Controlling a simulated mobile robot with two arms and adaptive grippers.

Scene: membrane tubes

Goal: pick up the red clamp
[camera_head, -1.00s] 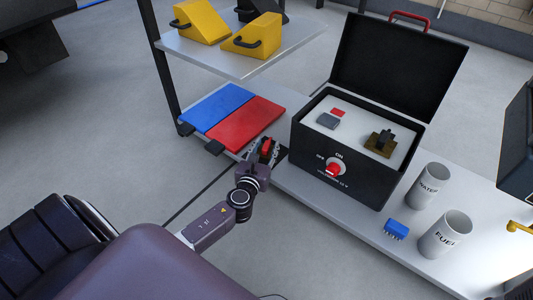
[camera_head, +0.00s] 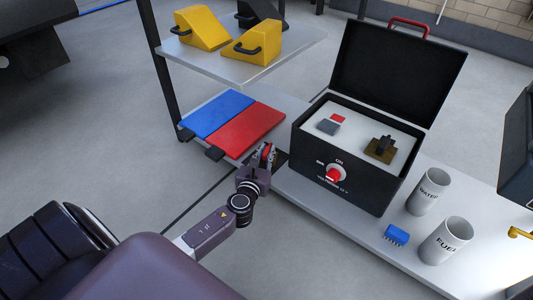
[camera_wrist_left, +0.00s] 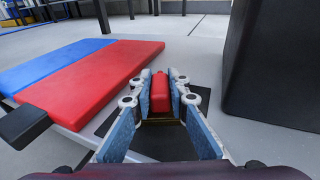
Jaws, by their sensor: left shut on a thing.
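The red clamp (camera_head: 269,154) is at the tip of my left gripper (camera_head: 263,158), just in front of the red mat and left of the black box. In the left wrist view, the red clamp (camera_wrist_left: 188,99) sits between the blue-padded fingers of my left gripper (camera_wrist_left: 174,90). The fingers are shut on it and hide part of it. A dark flat patch (camera_wrist_left: 122,125) lies on the bench below. I cannot tell whether the clamp still touches the bench. My right gripper is not in view.
A red mat (camera_head: 246,131) and a blue mat (camera_head: 217,111) lie left on the grey bench. The open black box (camera_head: 325,183) stands close right of the gripper. A blue block (camera_head: 396,235) and two white cups, WATER (camera_head: 428,192) and FUEL (camera_head: 446,240), stand further right.

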